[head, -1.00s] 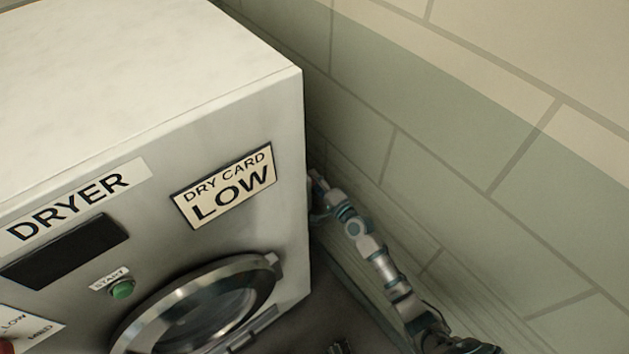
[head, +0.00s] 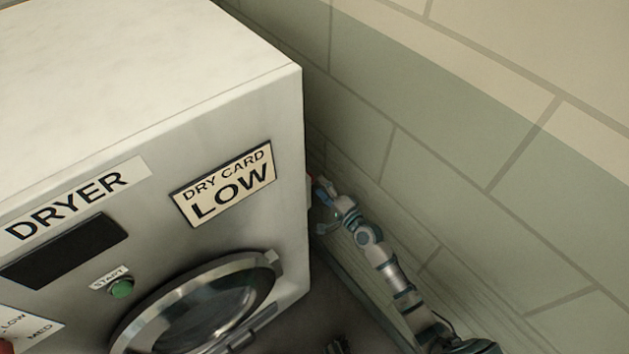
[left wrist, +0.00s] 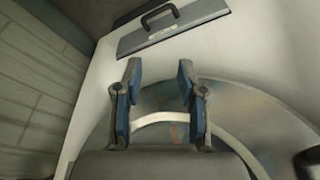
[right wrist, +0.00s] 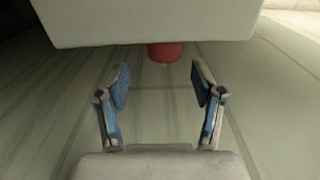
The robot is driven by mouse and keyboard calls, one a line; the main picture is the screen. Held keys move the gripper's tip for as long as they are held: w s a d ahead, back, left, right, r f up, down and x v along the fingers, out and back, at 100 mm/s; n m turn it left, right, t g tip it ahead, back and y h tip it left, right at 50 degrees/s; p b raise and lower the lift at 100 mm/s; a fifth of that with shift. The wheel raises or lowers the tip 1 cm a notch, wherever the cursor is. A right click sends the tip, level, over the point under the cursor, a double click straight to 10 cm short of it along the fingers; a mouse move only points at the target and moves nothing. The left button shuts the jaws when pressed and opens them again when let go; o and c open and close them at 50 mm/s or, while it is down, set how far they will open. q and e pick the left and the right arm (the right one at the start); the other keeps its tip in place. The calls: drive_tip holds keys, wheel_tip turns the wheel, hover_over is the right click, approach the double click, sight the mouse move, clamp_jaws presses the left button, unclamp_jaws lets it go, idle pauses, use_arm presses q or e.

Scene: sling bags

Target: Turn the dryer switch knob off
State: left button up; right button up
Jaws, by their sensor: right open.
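The dryer (head: 285,120) is a pale box with a round glass door at its front. In the right wrist view a red knob-like piece (right wrist: 164,52) sticks out below a pale box edge (right wrist: 150,30). A small reddish bit (head: 311,186) also shows at the dryer's right side. My right gripper (head: 322,205) is beside that side, near the wall. In the right wrist view it (right wrist: 158,82) is open and empty, with the red piece beyond and between its fingertips. My left gripper (left wrist: 160,70) is open and empty before a round door-like surface (left wrist: 235,110).
The front carries a green START button (head: 122,289), a dark display (head: 65,251) and a DRY CARD LOW sign (head: 225,186). A red piece (head: 6,347) is cut off at the lower left. The tiled wall (head: 450,170) leaves a narrow gap for my right arm.

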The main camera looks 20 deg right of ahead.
drive_tip(key=v, duration=0.8)
